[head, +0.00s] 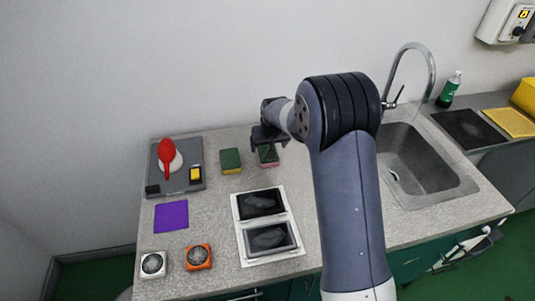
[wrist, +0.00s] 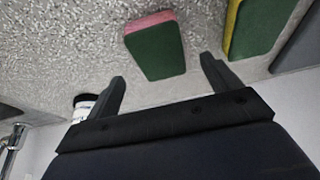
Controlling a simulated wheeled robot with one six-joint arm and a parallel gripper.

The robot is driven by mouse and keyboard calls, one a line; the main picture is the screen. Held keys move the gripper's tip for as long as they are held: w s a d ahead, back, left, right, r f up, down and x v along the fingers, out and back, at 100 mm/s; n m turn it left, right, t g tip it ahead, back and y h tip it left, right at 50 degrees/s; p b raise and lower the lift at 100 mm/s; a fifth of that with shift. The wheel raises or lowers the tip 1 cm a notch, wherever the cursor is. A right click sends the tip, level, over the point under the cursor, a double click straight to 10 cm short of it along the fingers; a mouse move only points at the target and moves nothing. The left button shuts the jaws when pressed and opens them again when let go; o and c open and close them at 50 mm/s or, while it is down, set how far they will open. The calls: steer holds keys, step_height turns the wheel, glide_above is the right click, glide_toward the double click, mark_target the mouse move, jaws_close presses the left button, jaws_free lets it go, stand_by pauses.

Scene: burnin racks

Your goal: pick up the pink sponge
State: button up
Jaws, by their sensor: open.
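The pink sponge (head: 268,158) lies on the grey speckled counter (head: 218,220), partly hidden behind my gripper in the head view. In the wrist view, the pink sponge (wrist: 155,50) shows a dark green face and a pink edge. My gripper (head: 266,143) is over it in the head view. In the wrist view, my gripper (wrist: 162,67) is open, with the sponge showing between and beyond its two fingertips. Nothing is held. I cannot tell the exact height of the fingers above the sponge.
A green and yellow sponge (head: 231,161) lies close to the left, also in the wrist view (wrist: 260,22). A grey device (head: 182,187) with a red spoon (head: 166,155) stands farther left. A white-framed tray (head: 290,238) lies in front. The sink (head: 420,165) is to the right.

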steer(key=p+x, duration=0.1)
steer(key=x, duration=0.3)
steer(key=shift+f+p, duration=0.25)
steer(key=shift+p, duration=0.15)
steer(key=shift+f, duration=0.2)
steer(key=shift+f+b, duration=0.25)
steer(key=shift+b, duration=0.25)
steer(key=shift+c, duration=0.4)
steer(key=c, duration=1)
steer(key=shift+r, duration=0.15)
steer(key=shift+r+p, duration=0.2)
steer(key=shift+p, duration=0.3)
step_height(320, 180, up, 10)
steer(key=shift+f+b, duration=0.1)
steer(key=shift+b, duration=1.1)
